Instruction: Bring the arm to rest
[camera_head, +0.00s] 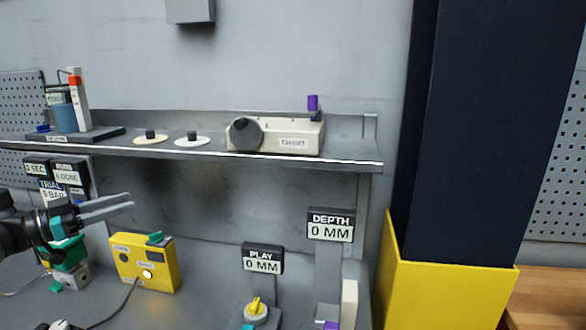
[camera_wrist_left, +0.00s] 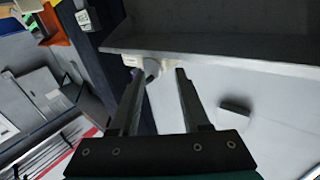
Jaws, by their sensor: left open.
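My left gripper (camera_head: 118,207) comes in from the left in the head view, in front of the bench below the shelf. Its two grey fingers are apart with nothing between them. In the left wrist view the open fingers (camera_wrist_left: 158,82) point toward the shelf edge, with a cream device and its dark knob beyond them. My right gripper does not show in either view.
A shelf (camera_head: 260,155) carries a cream box with a dark knob (camera_head: 245,134) and two discs. Below it stand a yellow box (camera_head: 145,264), a PLAY sign (camera_head: 262,259) and a DEPTH sign (camera_head: 331,225). A dark column (camera_head: 470,120) with a yellow base (camera_head: 445,275) stands at right.

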